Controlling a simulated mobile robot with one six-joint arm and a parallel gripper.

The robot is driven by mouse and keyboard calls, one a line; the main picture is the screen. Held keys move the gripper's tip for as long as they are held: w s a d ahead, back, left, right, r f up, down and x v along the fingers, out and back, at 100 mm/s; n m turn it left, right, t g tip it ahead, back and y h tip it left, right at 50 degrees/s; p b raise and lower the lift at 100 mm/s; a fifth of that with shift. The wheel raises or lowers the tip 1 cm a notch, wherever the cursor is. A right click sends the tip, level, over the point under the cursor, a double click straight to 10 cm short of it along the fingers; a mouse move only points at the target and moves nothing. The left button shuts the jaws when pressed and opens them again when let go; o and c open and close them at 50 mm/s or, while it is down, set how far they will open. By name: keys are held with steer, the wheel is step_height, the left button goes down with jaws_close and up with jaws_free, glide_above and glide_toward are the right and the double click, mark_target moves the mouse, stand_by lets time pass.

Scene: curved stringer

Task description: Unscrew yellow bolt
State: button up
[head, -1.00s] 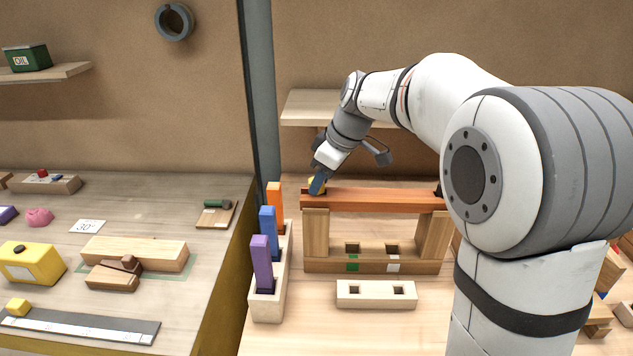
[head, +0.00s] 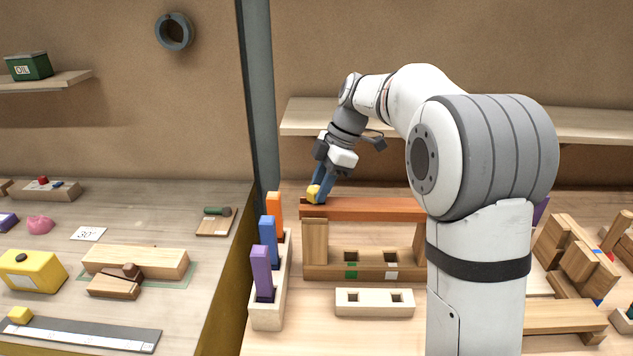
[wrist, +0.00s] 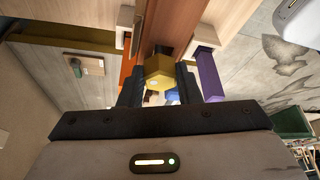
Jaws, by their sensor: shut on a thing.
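The yellow bolt (head: 313,194) is at the left end of the reddish-brown beam (head: 375,209), which lies across wooden uprights. My gripper (head: 319,188) is at the bolt and shut on it. In the wrist view the bolt's yellow hexagonal head (wrist: 161,74) sits between the two dark fingers of my gripper (wrist: 160,86). A dark shank shows just beyond the head. I cannot tell how far the shank is in the beam.
A pale rack (head: 268,314) with orange, blue and purple upright pegs stands left of the beam. A pale two-hole block (head: 374,302) lies in front. A shelf (head: 300,118) is on the wall behind. Wooden blocks (head: 575,250) stand at the right.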

steer(key=shift+r+n, duration=0.1)
steer(key=shift+n, duration=0.2)
steer(key=shift+w+a+r+n+g+p, duration=0.15)
steer(key=shift+n+g+p, duration=0.35)
steer(key=shift+n+p, duration=0.5)
steer(key=n+h, duration=0.1)
steer(key=n, duration=0.1)
steer(key=shift+w+n+g+p, duration=0.15)
steer(key=shift+n+g+p, duration=0.25)
steer(key=shift+n, duration=0.4)
steer(key=o, duration=1.2)
steer(key=v, duration=1.1)
steer(key=shift+w+r, duration=0.2)
steer(key=shift+r, duration=0.2)
